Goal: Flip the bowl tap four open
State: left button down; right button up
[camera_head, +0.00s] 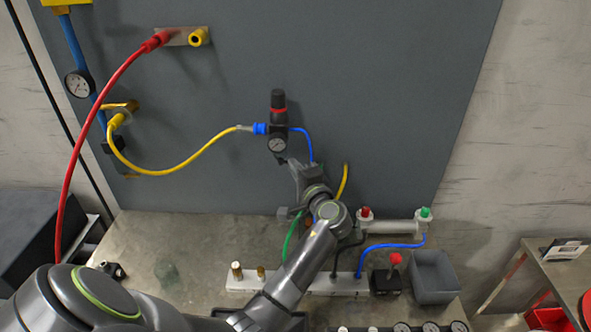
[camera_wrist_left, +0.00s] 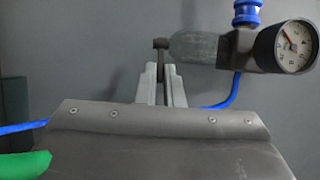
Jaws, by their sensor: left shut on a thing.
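The filter-regulator unit (camera_head: 278,128) with a red-ringed black top and a gauge hangs on the grey panel. Its clear bowl (camera_wrist_left: 194,48) lies left of the gauge in the left wrist view. The small dark bowl tap (camera_wrist_left: 161,44) sits at the bowl's end. My left gripper (camera_head: 296,165) is just below the unit in the head view. It also shows in the left wrist view (camera_wrist_left: 162,72), with its narrow fingers shut on the tap. In the head view my gripper and wrist hide the tap. My right gripper is not in view.
A yellow hose (camera_head: 190,162) and a blue hose (camera_head: 304,133) join the unit. A red hose (camera_head: 80,150) arcs at the left. A white manifold (camera_head: 345,286), a grey bin (camera_head: 434,278) and a red-knobbed block (camera_head: 386,282) stand on the bench. The panel right of the unit is clear.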

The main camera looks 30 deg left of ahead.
pick_arm(q)
jog(key=n+g+b, duration=0.1)
jog(key=g+b, duration=0.1)
jog(key=w+n+g+y+b, duration=0.1)
jog(key=g+b, duration=0.1)
jog(key=n+g+y+b, duration=0.1)
jog(key=b, duration=0.1)
jog(key=shift+w+a+n+g, duration=0.1)
jog(key=shift+w+n+g, duration=0.3)
jog(key=c, duration=1.6)
grip_release()
jog(key=shift+o, duration=0.2)
